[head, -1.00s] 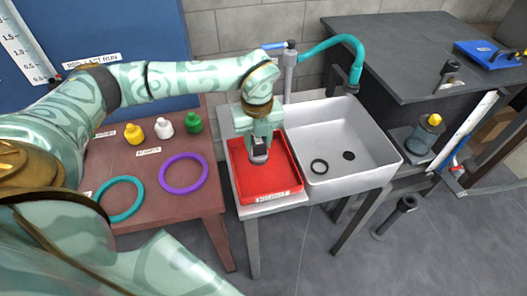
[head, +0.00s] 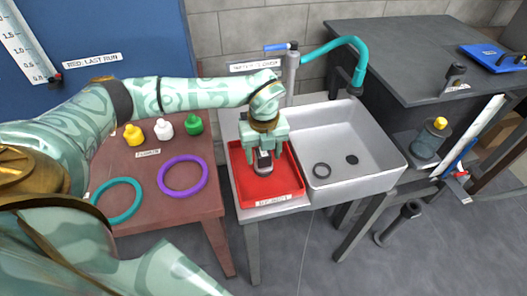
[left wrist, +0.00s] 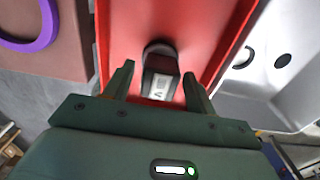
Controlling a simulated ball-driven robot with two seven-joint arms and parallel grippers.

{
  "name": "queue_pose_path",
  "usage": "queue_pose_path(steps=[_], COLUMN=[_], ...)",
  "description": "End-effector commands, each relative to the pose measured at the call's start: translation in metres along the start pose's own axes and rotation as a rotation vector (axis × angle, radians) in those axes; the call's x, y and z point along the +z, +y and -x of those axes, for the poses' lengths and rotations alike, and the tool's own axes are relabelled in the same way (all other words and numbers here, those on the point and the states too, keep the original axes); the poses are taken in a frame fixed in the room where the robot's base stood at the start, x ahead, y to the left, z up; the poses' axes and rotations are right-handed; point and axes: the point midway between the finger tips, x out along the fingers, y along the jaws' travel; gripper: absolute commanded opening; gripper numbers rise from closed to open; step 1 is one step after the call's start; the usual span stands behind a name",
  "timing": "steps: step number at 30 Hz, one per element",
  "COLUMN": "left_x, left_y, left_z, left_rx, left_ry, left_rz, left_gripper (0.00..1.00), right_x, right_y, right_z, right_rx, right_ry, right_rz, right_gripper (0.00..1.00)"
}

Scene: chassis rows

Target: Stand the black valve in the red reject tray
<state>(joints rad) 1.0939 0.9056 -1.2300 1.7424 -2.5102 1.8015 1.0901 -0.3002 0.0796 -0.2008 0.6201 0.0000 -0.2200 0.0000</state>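The black valve (head: 263,167) is in the red reject tray (head: 293,191), near its middle, and appears to stand upright on the tray floor. My left gripper (head: 265,158) is open above the tray, with one finger on each side of the valve. In the left wrist view the valve (left wrist: 160,72) shows a pale label and lies between the spread fingertips (left wrist: 160,80), with a gap on both sides. The red tray (left wrist: 215,25) fills the background there. My right gripper is not in view.
A grey sink (head: 385,178) adjoins the tray on the right, with a teal-hosed tap (head: 292,70) behind. A brown table (head: 150,215) on the left holds a purple ring (head: 183,176), a teal ring (head: 117,201) and small bottles. A dark bench (head: 400,60) stands at the right.

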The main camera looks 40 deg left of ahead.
Motion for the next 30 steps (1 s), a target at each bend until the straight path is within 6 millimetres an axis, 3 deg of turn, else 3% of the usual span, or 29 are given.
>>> queue_pose_path(steps=[5, 8, 15, 21, 30], left_x=[0.0, 0.001, 0.001, 0.0, 0.0], left_y=[0.0, -0.001, -0.001, 0.0, 0.0], left_z=[0.003, 0.018, 0.075, 0.111, 0.123], left_rx=[-0.001, -0.004, -0.005, -0.003, 0.0], left_ry=[-0.001, -0.003, -0.004, -0.002, 0.0], left_rz=[0.0, 0.0, -0.001, 0.0, 0.0], left_gripper=[0.56, 0.56, 0.56, 0.56, 0.56], right_x=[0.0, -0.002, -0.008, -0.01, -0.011], right_y=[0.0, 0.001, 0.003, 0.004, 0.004], right_z=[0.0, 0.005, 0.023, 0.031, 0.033], right_rx=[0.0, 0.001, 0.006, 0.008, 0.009], right_ry=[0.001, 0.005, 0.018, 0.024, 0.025], right_rz=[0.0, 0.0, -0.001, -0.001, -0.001], right_gripper=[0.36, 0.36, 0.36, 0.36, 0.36])
